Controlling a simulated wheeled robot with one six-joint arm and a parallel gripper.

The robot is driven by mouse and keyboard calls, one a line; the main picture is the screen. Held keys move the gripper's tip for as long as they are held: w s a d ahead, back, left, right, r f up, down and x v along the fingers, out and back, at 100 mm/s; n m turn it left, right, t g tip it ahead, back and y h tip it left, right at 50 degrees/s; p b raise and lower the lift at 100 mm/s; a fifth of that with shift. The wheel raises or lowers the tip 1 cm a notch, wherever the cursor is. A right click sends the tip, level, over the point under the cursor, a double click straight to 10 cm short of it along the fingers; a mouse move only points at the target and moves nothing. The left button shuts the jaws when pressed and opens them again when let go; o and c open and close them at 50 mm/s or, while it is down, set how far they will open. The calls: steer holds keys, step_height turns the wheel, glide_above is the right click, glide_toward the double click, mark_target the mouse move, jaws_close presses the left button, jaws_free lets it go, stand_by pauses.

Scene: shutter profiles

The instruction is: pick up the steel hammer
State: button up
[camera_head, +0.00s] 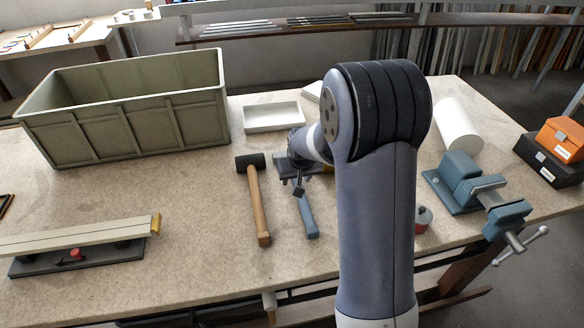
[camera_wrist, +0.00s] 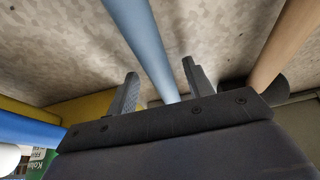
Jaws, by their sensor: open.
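The hammer with a blue handle (camera_head: 309,224) lies on the bench, its handle pointing toward the bench's front edge. Its head end is hidden by my gripper and arm in the head view. My gripper (camera_head: 299,189) is over the upper part of this hammer. In the wrist view my gripper (camera_wrist: 158,75) is open, with one finger on each side of the blue handle (camera_wrist: 143,37). The fingers look apart from the handle, with nothing gripped.
A mallet with a wooden handle (camera_head: 259,209) and black head lies close on the left. A large grey-green crate (camera_head: 130,125), white tray (camera_head: 272,117) and white roll (camera_head: 459,124) stand behind. A blue vise (camera_head: 462,183) is right. A profile (camera_head: 80,238) lies front left.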

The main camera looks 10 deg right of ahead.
steer(key=shift+c, duration=0.4)
jaws_close()
steer(key=shift+r, duration=0.1)
